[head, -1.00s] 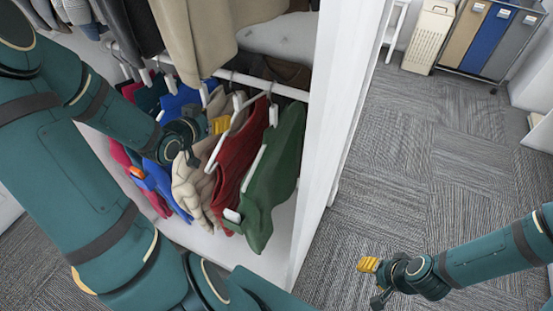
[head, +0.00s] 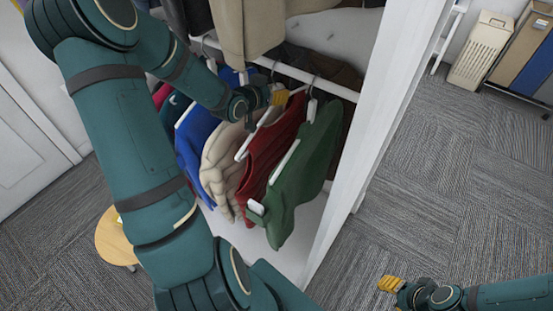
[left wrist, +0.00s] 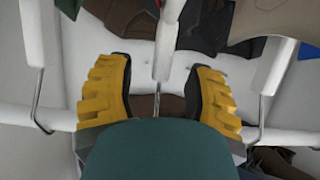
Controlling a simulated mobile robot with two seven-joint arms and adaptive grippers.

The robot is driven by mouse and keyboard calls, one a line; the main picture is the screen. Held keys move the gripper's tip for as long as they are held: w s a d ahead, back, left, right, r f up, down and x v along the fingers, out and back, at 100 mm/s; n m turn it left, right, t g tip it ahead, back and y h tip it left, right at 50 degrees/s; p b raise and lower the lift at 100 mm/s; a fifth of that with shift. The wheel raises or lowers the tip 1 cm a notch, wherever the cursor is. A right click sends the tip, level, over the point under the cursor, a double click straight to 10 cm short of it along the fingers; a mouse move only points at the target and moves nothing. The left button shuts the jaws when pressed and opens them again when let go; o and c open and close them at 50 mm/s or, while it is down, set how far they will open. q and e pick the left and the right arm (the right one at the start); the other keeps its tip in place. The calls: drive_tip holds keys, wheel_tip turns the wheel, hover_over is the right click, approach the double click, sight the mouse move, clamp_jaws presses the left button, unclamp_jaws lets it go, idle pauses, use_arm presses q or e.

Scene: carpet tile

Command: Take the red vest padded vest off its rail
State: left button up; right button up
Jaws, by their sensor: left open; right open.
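The red vest (head: 275,148) hangs on a white hanger from the white rail (head: 300,75) in the wardrobe, between a cream padded garment (head: 220,165) and a green one (head: 305,170). My left gripper (head: 279,95) is at the top of the red vest, just below the rail. In the left wrist view its yellow fingers (left wrist: 158,98) are spread on either side of a white hanger (left wrist: 166,45) and its hook, with gaps on both sides. Which garment that hanger carries cannot be told there. My right gripper (head: 390,284) is open and empty over the carpet.
A blue garment (head: 195,140) hangs left of the cream one. The white wardrobe side panel (head: 375,110) stands right of the clothes. A round wooden stool (head: 113,238) is at the left. Carpet (head: 440,190) at the right is clear.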

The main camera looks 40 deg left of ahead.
use_arm(q)
drive_tip(key=x, duration=0.3)
drive_tip(key=shift+w+a+f+b, duration=0.1)
drive_tip(key=shift+w+a+b, duration=0.05)
drive_tip(key=shift+w+b, duration=0.15)
clamp_jaws()
